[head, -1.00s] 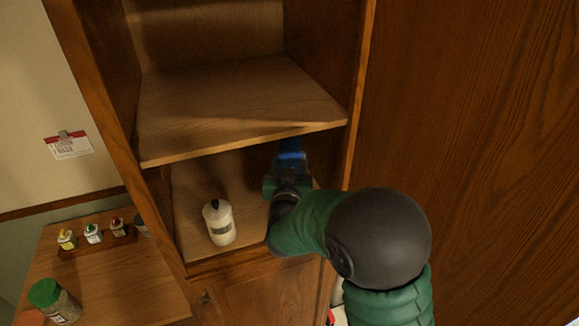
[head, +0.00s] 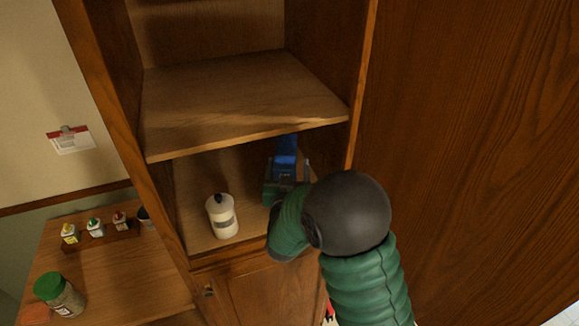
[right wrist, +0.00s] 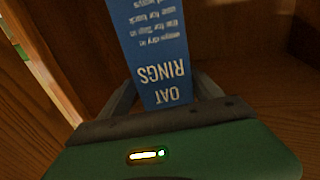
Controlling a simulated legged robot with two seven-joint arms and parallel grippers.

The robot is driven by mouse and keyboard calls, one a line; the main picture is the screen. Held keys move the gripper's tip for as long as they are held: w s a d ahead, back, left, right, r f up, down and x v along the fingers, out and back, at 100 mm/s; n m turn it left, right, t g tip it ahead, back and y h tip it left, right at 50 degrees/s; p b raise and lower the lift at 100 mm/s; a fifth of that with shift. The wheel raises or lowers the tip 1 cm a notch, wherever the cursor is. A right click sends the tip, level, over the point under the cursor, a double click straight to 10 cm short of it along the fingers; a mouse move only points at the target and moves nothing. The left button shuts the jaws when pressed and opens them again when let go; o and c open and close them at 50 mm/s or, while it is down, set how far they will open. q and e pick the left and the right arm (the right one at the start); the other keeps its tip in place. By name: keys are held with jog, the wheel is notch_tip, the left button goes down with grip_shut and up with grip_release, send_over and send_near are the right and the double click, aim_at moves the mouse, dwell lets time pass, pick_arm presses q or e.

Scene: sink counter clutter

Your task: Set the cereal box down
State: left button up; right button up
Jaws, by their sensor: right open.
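The cereal box (head: 286,152) is blue and stands on the lower cabinet shelf (head: 190,165), partly hidden under the upper shelf. The right wrist view shows its narrow blue side (right wrist: 155,50) with "OAT RINGS" lettering. My right gripper (head: 285,172) is at the box, inside the lower compartment. In the right wrist view its fingers (right wrist: 168,95) are on either side of the box's near end. The jaws are open, and contact between fingers and box cannot be told. My left gripper is in no view.
A white bottle with a dark cap (head: 222,216) stands on the lower shelf, left of my right gripper. The upper shelf (head: 240,100) is close above the box. A side table (head: 110,280) at left holds a green-lidded jar (head: 60,293) and several small bottles.

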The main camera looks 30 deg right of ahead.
jog(key=shift+w+a, duration=0.1)
jog(key=shift+a, duration=0.15)
jog(key=shift+a+r, duration=0.2)
jog(key=shift+r, duration=0.05)
jog(key=b+v, duration=1.2)
jog(key=a+f+n+g+y, duration=0.25)
jog(key=a+f+y, duration=0.25)
jog(key=f, duration=0.4)
jog(key=a+f+n+g+y, duration=0.25)
jog(key=a+f+y, duration=0.25)
jog(key=f, duration=0.4)
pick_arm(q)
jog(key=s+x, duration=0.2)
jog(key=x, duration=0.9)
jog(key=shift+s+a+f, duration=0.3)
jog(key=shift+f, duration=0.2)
pick_arm(e)
jog(key=s+f+n+g, duration=0.2)
jog(key=s+f+g, duration=0.5)
jog(key=s+f, duration=0.3)
jog(key=s, duration=0.4)
jog(key=shift+d+y, duration=0.2)
jog(key=shift+y, duration=0.1)
